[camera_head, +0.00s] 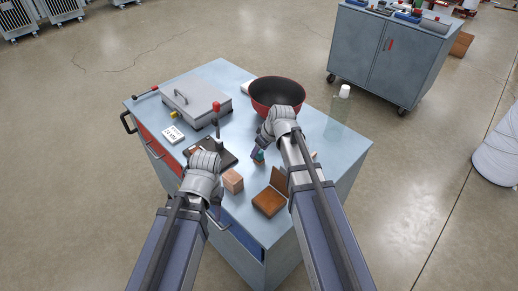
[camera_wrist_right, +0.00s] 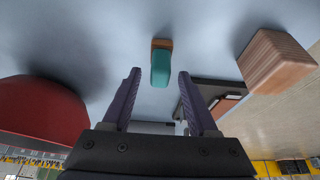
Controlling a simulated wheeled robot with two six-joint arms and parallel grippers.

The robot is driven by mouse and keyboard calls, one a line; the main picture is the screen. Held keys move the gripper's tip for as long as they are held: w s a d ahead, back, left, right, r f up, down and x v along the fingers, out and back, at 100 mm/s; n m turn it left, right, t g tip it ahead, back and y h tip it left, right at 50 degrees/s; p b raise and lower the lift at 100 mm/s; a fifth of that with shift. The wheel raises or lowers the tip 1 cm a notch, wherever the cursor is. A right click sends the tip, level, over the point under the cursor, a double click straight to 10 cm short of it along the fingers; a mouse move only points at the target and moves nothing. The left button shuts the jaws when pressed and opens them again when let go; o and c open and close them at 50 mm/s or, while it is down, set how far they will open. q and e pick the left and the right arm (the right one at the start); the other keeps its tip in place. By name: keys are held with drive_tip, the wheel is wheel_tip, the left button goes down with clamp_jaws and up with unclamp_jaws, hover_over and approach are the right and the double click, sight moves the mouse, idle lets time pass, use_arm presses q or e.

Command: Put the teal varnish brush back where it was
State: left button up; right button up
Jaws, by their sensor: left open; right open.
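The teal varnish brush (camera_wrist_right: 160,68) shows in the right wrist view as a teal block with a brown end, on the pale blue bench top. It lies ahead of and between the fingers of my right gripper (camera_wrist_right: 159,74), which is open with clear gaps on both sides. In the head view a small teal patch of the brush (camera_head: 260,156) shows just below my right gripper (camera_head: 257,149). My left gripper (camera_head: 215,208) hangs near the front-left bench edge, open, its fingers partly hidden by the wrist.
A red bowl (camera_head: 277,91) stands at the bench's back, with a grey lidded box (camera_head: 196,101) to its left. A wooden block (camera_head: 232,181) and an open brown case (camera_head: 269,201) are near the front. A dark board (camera_head: 229,159) lies behind my left wrist.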

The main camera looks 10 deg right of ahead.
drive_tip(key=p+v, duration=0.9)
drive_tip(key=v, duration=0.2)
drive_tip(key=s+a+f+m+g+h, duration=0.1)
drive_tip(key=s+a+g+h, duration=0.1)
drive_tip(key=s+a, duration=0.3)
drive_tip(key=s+a+f+m+g+h, duration=0.1)
drive_tip(key=s+a, duration=0.4)
drive_tip(key=s, duration=0.7)
drive_tip(key=shift+s+m+g+h, duration=0.35)
drive_tip(key=shift+m+g+h, duration=0.15)
drive_tip(key=shift+g, duration=0.1)
